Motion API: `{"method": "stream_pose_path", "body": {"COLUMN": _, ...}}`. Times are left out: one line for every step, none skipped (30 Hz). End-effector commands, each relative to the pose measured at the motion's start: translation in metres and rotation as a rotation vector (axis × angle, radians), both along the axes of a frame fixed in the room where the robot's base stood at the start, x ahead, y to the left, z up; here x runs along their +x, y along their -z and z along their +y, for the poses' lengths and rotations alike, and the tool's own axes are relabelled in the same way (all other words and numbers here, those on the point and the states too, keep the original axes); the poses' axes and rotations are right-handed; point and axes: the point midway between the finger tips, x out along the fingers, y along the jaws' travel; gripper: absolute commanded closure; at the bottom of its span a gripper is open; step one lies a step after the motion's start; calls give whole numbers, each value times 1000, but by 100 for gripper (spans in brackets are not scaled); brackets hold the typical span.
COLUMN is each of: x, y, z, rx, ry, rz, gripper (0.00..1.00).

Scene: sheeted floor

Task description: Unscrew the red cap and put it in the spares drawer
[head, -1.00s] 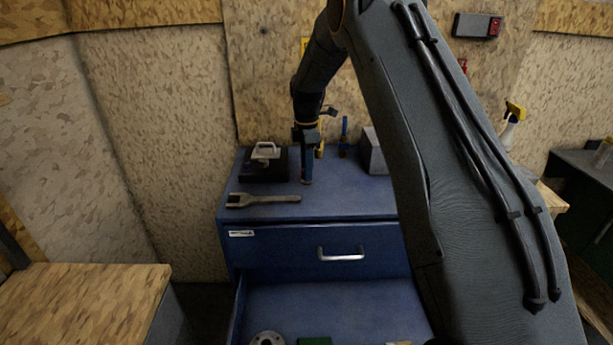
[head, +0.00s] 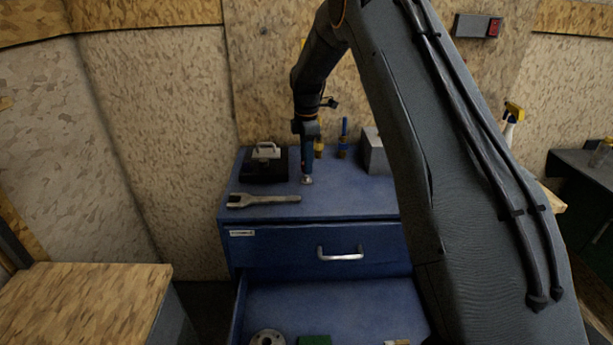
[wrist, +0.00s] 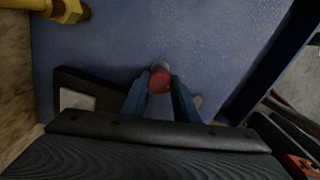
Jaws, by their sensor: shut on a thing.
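Whether the cap has come loose cannot be told. The lower drawer (head: 270,302) of the cabinet stands open; the upper drawer (head: 285,254) is shut. Its label is too small to read.
A black case (head: 264,170) and a grey wrench (head: 262,199) lie left of my gripper. Yellow and blue items (head: 343,138) and a grey block (head: 375,155) stand behind right. The open drawer holds a grey ring (head: 267,338) and a green item (head: 315,341); its middle is bare.

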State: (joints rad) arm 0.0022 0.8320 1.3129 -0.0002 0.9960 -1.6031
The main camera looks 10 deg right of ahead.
Motion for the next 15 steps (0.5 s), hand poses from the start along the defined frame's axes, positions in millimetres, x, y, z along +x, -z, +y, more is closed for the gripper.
{"method": "stream_pose_path", "body": {"x": 0, "y": -2, "z": 0, "rx": 0, "ry": 0, "rz": -1, "gripper": 100}}
{"method": "stream_pose_path", "body": {"x": 0, "y": -3, "z": 0, "rx": 0, "ry": 0, "rz": -1, "gripper": 100}}
{"method": "stream_pose_path", "body": {"x": 0, "y": -4, "z": 0, "rx": 0, "ry": 0, "rz": -1, "gripper": 100}}
{"method": "stream_pose_path", "body": {"x": 0, "y": -5, "z": 0, "rx": 0, "ry": 0, "rz": -1, "gripper": 100}}
{"method": "stream_pose_path", "body": {"x": 0, "y": -6, "z": 0, "rx": 0, "ry": 0, "rz": -1, "gripper": 100}}
{"method": "stream_pose_path", "body": {"x": 0, "y": -7, "z": 0, "rx": 0, "ry": 0, "rz": -1, "gripper": 100}}
{"method": "stream_pose_path", "body": {"x": 0, "y": -8, "z": 0, "rx": 0, "ry": 0, "rz": 0, "gripper": 100}}
{"method": "stream_pose_path", "body": {"x": 0, "y": -8, "z": 0, "rx": 0, "ry": 0, "rz": 0, "gripper": 100}}
{"method": "stream_pose_path", "body": {"x": 0, "y": -9, "z": 0, "rx": 0, "ry": 0, "rz": 0, "gripper": 100}}
{"method": "stream_pose_path", "body": {"x": 0, "y": -10, "z": 0, "rx": 0, "ry": 0, "rz": 0, "gripper": 100}}
{"method": "stream_pose_path", "body": {"x": 0, "y": -11, "z": 0, "rx": 0, "ry": 0, "rz": 0, "gripper": 100}}
{"method": "stream_pose_path", "body": {"x": 0, "y": -12, "z": 0, "rx": 0, "ry": 0, "rz": 0, "gripper": 100}}
{"method": "stream_pose_path", "body": {"x": 0, "y": -13, "z": 0, "rx": 0, "ry": 0, "rz": 0, "gripper": 100}}
{"method": "stream_pose_path", "body": {"x": 0, "y": -13, "z": 0, "rx": 0, "ry": 0, "rz": 0, "gripper": 100}}
{"method": "stream_pose_path", "body": {"x": 0, "y": -14, "z": 0, "rx": 0, "ry": 0, "rz": 0, "gripper": 100}}
